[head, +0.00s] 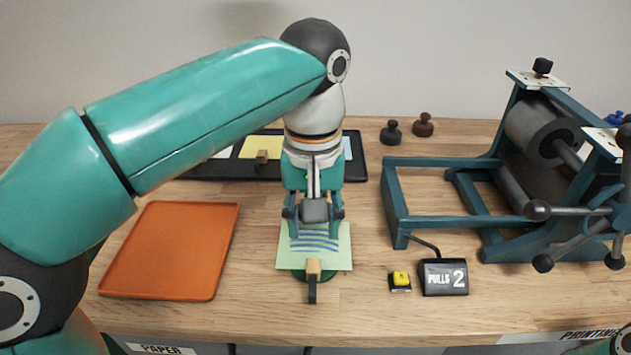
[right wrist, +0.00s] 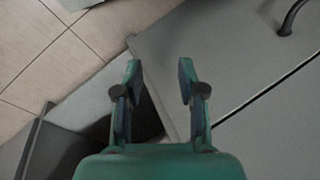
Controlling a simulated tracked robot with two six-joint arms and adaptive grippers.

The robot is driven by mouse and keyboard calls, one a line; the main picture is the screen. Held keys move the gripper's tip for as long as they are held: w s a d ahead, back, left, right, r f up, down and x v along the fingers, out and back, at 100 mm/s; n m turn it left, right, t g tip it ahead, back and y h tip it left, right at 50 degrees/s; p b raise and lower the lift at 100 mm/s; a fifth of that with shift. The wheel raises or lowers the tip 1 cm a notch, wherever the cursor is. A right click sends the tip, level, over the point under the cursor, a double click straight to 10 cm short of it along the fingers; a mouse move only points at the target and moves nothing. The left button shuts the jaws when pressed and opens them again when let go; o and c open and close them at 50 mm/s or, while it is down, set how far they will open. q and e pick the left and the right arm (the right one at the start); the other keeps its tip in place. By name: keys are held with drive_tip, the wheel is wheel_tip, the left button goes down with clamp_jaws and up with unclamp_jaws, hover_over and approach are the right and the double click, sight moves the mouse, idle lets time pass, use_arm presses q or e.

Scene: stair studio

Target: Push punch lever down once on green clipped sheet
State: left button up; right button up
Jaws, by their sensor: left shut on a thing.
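My left gripper (head: 314,233) points down over the pale green sheet (head: 338,261), which has blue stripes. Its fingers are shut on a dark grey block (head: 315,211), which looks like the punch lever. The fingers and arm hide most of the punch, so I cannot tell how far down the lever is. A wooden clip (head: 313,267) with a dark end grips the sheet's front edge. A round green base shows under that edge. My right gripper (right wrist: 160,78) is open and empty in the right wrist view, away from the sheet.
An orange tray (head: 172,250) lies empty at the left. A black tray (head: 215,170) with coloured sheets is behind. A teal roller press (head: 440,163) stands at the right. A yellow button (head: 400,279) and a "PULLS 2" counter (head: 444,278) sit in front of it. Two dark knobbed weights (head: 391,133) stand behind.

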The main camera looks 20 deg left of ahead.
sight(314, 262)
use_arm(q)
drive_tip(key=shift+s+d+f+b, duration=0.1)
drive_tip(key=shift+s+f+b, duration=0.2)
drive_tip(key=shift+f+b, duration=0.3)
drive_tip(key=shift+s+d+f+b, duration=0.1)
drive_tip(key=shift+s+f+b, duration=0.25)
drive_tip(key=shift+f, duration=0.65)
drive_tip(key=shift+f+b, duration=0.35)
drive_tip(key=shift+f, duration=0.1)
drive_tip(key=shift+r, duration=0.2)
idle(0.3)
drive_tip(key=shift+r+p, duration=0.4)
drive_tip(key=shift+p, duration=0.35)
drive_tip(key=o, duration=1.4)
